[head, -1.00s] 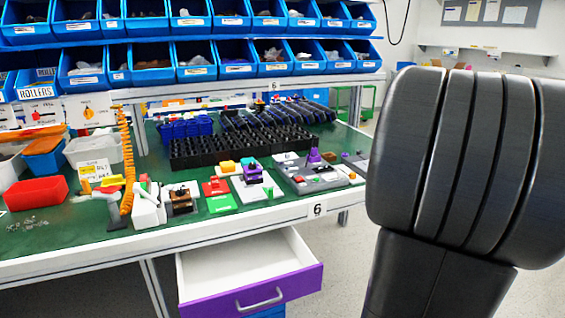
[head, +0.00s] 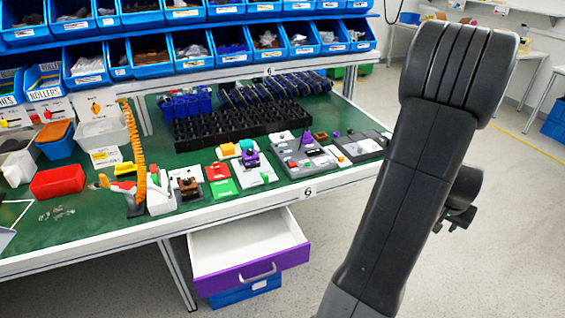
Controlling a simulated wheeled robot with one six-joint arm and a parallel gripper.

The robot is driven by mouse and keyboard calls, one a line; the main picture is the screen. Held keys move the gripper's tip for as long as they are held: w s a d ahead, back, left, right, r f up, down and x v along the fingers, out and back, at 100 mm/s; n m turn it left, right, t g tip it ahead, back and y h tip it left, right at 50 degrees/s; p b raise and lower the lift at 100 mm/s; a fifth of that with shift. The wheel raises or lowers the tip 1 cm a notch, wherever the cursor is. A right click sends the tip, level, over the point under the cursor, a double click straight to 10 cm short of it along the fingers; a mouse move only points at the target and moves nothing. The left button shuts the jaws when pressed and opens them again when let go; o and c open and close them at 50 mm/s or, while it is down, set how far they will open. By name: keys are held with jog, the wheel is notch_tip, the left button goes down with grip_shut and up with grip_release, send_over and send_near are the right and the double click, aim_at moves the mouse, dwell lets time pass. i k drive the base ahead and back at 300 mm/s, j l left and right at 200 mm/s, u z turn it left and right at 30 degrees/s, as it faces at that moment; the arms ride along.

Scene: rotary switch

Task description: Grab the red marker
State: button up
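I cannot pick out a red marker for certain in the head view. A small red piece (head: 124,185) lies beside a yellow one near the left-middle of the green bench top, too small to tell what it is. My arm rises on the right, in front of the floor, apart from the bench. A dark end part, which may be my gripper (head: 457,218), shows partly behind the arm. Its fingers are mostly hidden, and I cannot see whether it holds anything.
The green workbench (head: 90,228) carries a red bin (head: 57,182), an orange coiled hose (head: 133,140), a black rack (head: 240,123) and switch panels (head: 305,155). A purple-fronted drawer (head: 252,273) stands open below the front edge. Blue bins line the shelves above. Floor at right is clear.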

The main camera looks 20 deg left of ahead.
aim_at(217, 167)
jog(key=u, duration=1.7)
jog(key=i+l+u, duration=0.25)
jog(key=i, duration=0.2)
jog(key=i+l+u, duration=0.2)
jog(key=i+l, duration=0.15)
jog(key=i, duration=0.05)
